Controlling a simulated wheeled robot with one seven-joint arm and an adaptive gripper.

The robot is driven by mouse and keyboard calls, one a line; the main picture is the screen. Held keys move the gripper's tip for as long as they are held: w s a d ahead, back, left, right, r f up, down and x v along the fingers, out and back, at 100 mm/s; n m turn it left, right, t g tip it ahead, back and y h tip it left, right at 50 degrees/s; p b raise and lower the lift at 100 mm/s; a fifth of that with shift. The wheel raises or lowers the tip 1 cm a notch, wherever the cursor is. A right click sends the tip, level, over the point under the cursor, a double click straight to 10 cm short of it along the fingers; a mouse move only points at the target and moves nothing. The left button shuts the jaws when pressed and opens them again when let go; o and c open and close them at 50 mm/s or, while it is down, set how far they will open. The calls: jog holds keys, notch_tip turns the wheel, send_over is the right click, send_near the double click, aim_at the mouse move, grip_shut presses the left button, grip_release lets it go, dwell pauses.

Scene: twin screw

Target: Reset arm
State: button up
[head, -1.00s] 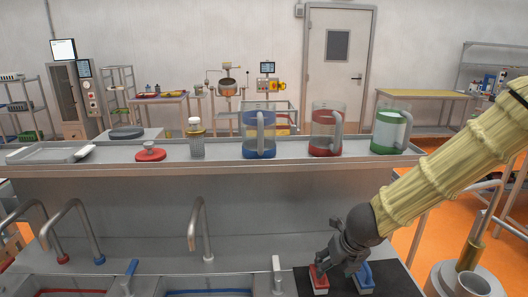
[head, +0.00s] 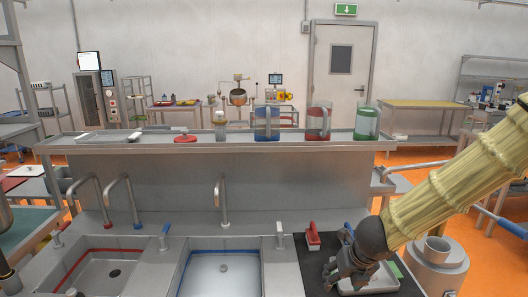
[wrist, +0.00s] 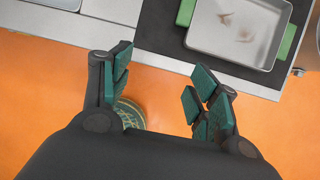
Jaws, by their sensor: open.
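My gripper (head: 350,278) is at the lower right in the head view, at the end of my yellow-sleeved arm, over the black mat beside the sinks. In the wrist view my gripper (wrist: 158,85) has its green-padded fingers spread wide with nothing between them. Below the fingers are orange floor and the counter's edge. A tray with green handles (wrist: 238,28) lies on the dark mat (wrist: 165,28) ahead of the fingers, apart from them. The same tray (head: 388,277) is partly hidden by my gripper in the head view.
A red-handled item (head: 312,237) stands on the mat left of my gripper. Two sinks with faucets (head: 222,200) are to the left. Blue, red and green jugs (head: 366,122) stand on the raised shelf. A metal cylinder (head: 437,262) stands to the right.

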jog(key=s+d+f+n+g+h, duration=0.1)
jog(key=s+f+n, duration=0.35)
jog(key=f, duration=0.35)
jog(key=s+d+f+n+h+b, duration=0.1)
jog(key=s+d+f+n, duration=0.1)
jog(key=s+f+n, duration=0.35)
jog(key=s+d+f+n+g+h, duration=0.1)
jog(key=s+f+n, duration=0.2)
jog(key=f+n, duration=0.45)
jog(key=s+a+f+n+g+y+b, duration=0.1)
jog(key=s+f+n+g, duration=0.1)
jog(key=s+f+n, duration=1.4)
jog(key=s+n, duration=0.2)
jog(key=s, duration=0.2)
jog(key=shift+s+a+f+y, duration=0.3)
jog(key=shift+a+f+y, duration=0.1)
